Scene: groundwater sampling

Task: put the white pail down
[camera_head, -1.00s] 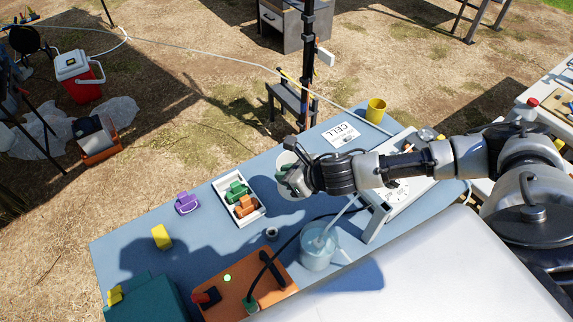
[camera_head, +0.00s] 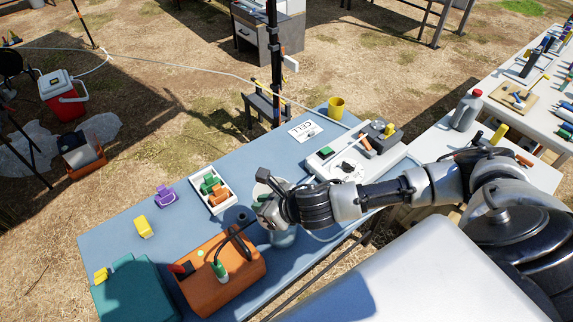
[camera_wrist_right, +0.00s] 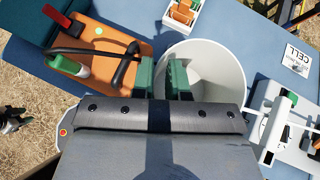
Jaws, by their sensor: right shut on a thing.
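The white pail (camera_wrist_right: 218,80) shows in the right wrist view as a round, open vessel; its wall lies between the green fingers of my right gripper (camera_wrist_right: 162,78), one inside and one outside. In the head view my right gripper (camera_head: 268,204) is over the blue table (camera_head: 160,215), and part of the pail (camera_head: 261,190) shows behind it. The gripper and arm hide much of the pail. I cannot tell whether its bottom touches the table.
An orange case (camera_head: 222,280) with a hose is at the near left. A small white tray (camera_head: 225,201) holds green and orange pieces. A white instrument board (camera_head: 385,158) is to the right.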

